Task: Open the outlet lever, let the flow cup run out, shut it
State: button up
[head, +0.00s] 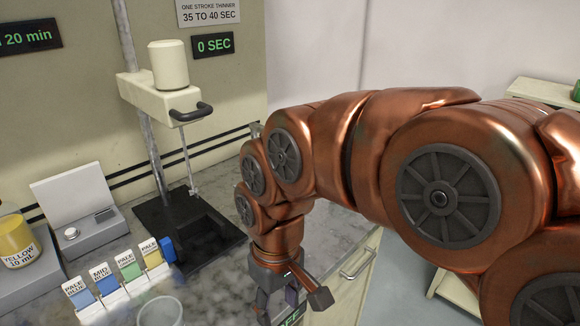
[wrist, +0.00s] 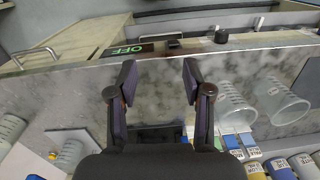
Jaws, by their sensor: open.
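The flow cup (head: 168,65) is a cream cylinder on a bracket (head: 160,100) of a metal stand, at the upper left of the head view. A dark curved lever (head: 190,112) sticks out from the bracket's right front side. My gripper (head: 290,298) is at the bottom of the head view, pointing down, below and to the right of the stand and well apart from the lever. In the wrist view my gripper (wrist: 158,76) is open, with nothing between its fingers. The cup's inside is hidden. No stream shows clearly under the bracket.
A display (head: 213,45) reads 0 SEC, under a sign (head: 208,13) reading 35 to 40 sec. Labelled colour cards (head: 128,266), a yellow jar (head: 17,243) and a clear cup (head: 160,312) stand on the counter. An OFF sign (wrist: 127,50) lies beyond my fingers.

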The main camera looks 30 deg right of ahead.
jog(key=w+d+r+n+t, duration=0.1)
jog(key=w+d+r, duration=0.15)
jog(key=w, duration=0.35)
jog(key=w+d+r+t+y+b, duration=0.1)
jog(key=w+d+r, duration=0.1)
jog(key=w+r, duration=0.3)
jog(key=w+d+r+n+t, duration=0.1)
jog(key=w+d+r, duration=0.1)
jog(key=w, duration=0.5)
jog(key=w+d+r+m+t, duration=0.1)
jog(key=w+d, duration=0.3)
jog(key=d, duration=0.5)
jog(key=w+d+t, duration=0.1)
jog(key=w+d, duration=0.3)
jog(key=d, duration=0.5)
jog(key=shift+d+p+x, duration=0.2)
jog(key=shift+p+x, duration=0.15)
jog(key=shift+x, duration=3.2)
jog(key=shift+c, duration=0.4)
grip_shut()
